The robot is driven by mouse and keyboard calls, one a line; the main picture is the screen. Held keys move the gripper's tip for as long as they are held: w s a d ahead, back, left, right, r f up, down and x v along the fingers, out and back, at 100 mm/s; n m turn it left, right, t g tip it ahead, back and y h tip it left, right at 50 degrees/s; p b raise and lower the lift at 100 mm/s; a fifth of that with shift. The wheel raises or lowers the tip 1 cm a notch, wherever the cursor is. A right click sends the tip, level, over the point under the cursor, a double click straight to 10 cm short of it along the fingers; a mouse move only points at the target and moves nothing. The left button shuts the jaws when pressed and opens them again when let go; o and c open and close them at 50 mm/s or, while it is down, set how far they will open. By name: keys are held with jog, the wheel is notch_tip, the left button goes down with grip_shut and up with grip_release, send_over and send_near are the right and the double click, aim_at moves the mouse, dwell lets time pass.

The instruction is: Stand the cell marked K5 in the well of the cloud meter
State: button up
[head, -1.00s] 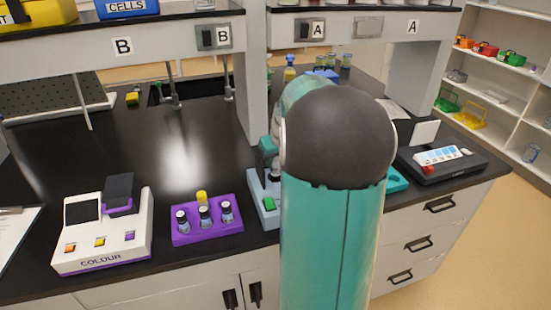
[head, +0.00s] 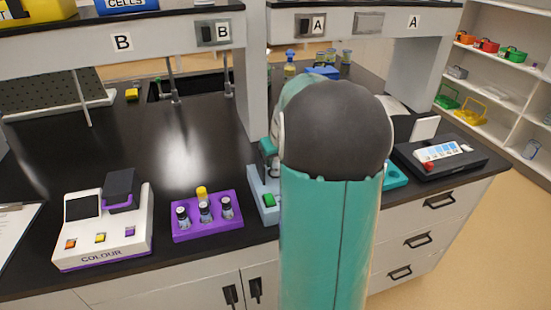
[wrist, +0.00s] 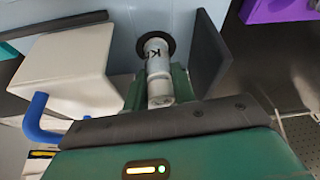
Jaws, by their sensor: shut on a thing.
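My gripper (wrist: 158,92) is shut on a pale, clear-sided cell (wrist: 157,62) with a dark mark that begins with K; the rest of the mark is hard to read. The far end of the cell lies at a black ring (wrist: 144,43) in a pale blue-grey surface, which looks like the well of the cloud meter. I cannot tell how deep the cell is in it. The pale blue-grey meter (head: 268,209) with a green button shows in the head view, partly behind my arm. My gripper is hidden there.
A dark upright plate (wrist: 210,52) stands right of the well; a white block (wrist: 65,75) and blue bar (wrist: 38,118) are at left. In the head view, a purple rack (head: 208,231) with vials and the colour meter (head: 95,240) stand left. Bare bench (head: 190,135) lies behind them.

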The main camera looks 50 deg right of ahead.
jog(key=shift+f, duration=0.7)
jog(key=o, duration=1.3)
jog(key=shift+w+a, duration=0.1)
jog(key=shift+a, duration=0.1)
jog(key=shift+c, duration=0.7)
